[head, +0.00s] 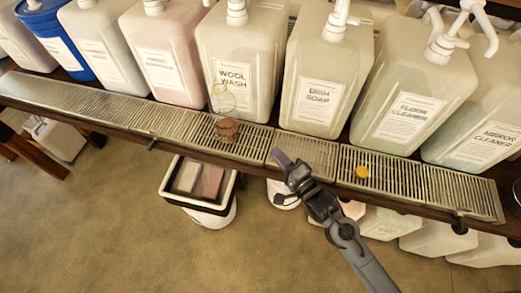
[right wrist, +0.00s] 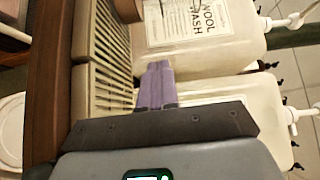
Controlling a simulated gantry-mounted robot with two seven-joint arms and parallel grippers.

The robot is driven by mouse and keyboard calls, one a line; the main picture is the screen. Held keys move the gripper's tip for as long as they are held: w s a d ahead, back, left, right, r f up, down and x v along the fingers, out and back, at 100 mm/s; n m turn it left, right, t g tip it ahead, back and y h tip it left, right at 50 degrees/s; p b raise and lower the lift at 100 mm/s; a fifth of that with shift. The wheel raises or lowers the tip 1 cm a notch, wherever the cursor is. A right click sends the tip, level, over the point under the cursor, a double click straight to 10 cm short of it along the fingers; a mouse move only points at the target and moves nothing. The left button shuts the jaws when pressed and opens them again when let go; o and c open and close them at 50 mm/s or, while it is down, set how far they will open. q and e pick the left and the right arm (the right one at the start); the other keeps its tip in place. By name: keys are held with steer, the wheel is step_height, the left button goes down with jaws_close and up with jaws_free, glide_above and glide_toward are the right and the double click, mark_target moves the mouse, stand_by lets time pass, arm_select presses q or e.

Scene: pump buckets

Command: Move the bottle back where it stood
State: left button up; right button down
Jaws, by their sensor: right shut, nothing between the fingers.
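A clear bottle with a brown lower part (head: 227,130) stands upright on the metal drip grate (head: 176,119), in front of the wool wash container (head: 239,60). Its clear upper part is hard to make out against that container. A brown piece at the top edge of the right wrist view (right wrist: 128,10) looks like its lower part. My right gripper (head: 281,158) is shut and empty, with its purple fingers over the grate to the right of the bottle and apart from it. In the right wrist view the shut fingers (right wrist: 156,86) point toward the wool wash label. My left gripper is not in view.
Large pump containers, among them dish soap (head: 321,80), floor cleaner (head: 415,95) and mirror cleaner (head: 480,115), stand behind the grate. A yellow cap (head: 362,172) lies on the grate at right. A white tub with blocks (head: 171,203) is below the shelf edge.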

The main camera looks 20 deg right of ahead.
steer(key=w, duration=0.1)
steer(key=w+f+b, duration=0.1)
steer(key=w+b, duration=0.1)
steer(key=shift+a+f, duration=0.3)
steer(key=shift+a, duration=0.1)
steer(key=w, duration=0.2)
steer(key=w+a+b, duration=0.1)
steer(key=w, duration=0.5)
steer(key=shift+w+a, duration=0.2)
steer(key=shift+w+a+b, duration=0.45)
steer(key=shift+w+a, duration=0.25)
steer(key=shift+a, duration=0.2)
steer(key=shift+w+a, duration=0.3)
steer(key=shift+a, duration=0.3)
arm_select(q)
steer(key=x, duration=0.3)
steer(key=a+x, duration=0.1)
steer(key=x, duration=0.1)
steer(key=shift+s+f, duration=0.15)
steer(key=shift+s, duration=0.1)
arm_select(e)
steer(key=shift+w+a, duration=0.15)
steer(key=shift+w, duration=0.05)
